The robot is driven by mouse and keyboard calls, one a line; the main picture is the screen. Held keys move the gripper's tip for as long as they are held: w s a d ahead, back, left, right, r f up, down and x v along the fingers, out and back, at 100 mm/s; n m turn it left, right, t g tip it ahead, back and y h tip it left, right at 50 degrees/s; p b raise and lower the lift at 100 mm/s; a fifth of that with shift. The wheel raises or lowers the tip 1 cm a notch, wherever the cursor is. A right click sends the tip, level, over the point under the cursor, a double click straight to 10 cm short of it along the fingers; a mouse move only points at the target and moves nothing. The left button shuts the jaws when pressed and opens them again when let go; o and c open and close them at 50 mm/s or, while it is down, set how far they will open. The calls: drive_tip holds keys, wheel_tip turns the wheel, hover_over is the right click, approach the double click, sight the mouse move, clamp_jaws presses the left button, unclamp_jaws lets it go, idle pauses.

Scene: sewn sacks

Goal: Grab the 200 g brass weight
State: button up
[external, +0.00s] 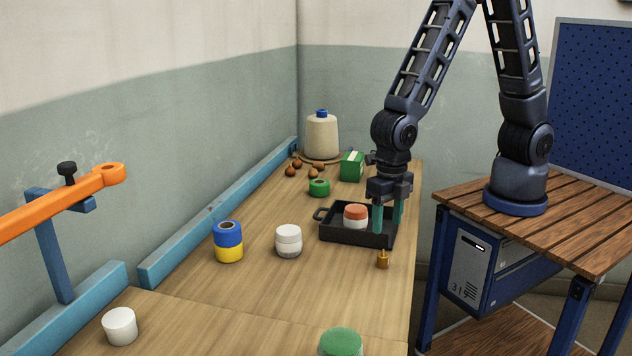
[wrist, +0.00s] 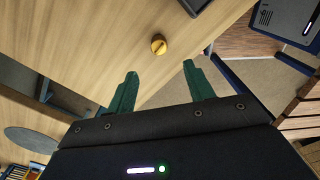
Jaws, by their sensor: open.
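The small brass weight (external: 383,260) stands upright on the wooden table near its right edge, just in front of the black tray. In the wrist view the brass weight (wrist: 158,45) shows from above, beyond the fingertips and roughly midway between them. My gripper (external: 388,226) points down with its teal fingers apart and empty, over the right part of the tray in the external view. In the wrist view my gripper (wrist: 160,69) is open, with bare table and floor between the fingers. It does not touch the weight.
The black tray (external: 338,236) holds an orange-and-white jar (external: 356,215). A white jar (external: 289,240) and a blue-yellow jar (external: 228,241) stand left of it. A green lid (external: 340,342) is at the front. The table surface around the weight is clear, except the tray behind.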

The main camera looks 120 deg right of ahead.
sight(383, 252)
drive_tip(key=shift+w+d+f, duration=0.1)
drive_tip(key=shift+d+f, duration=0.05)
drive_tip(key=shift+f, duration=4.75)
clamp_jaws()
drive_tip(key=shift+r, duration=0.15)
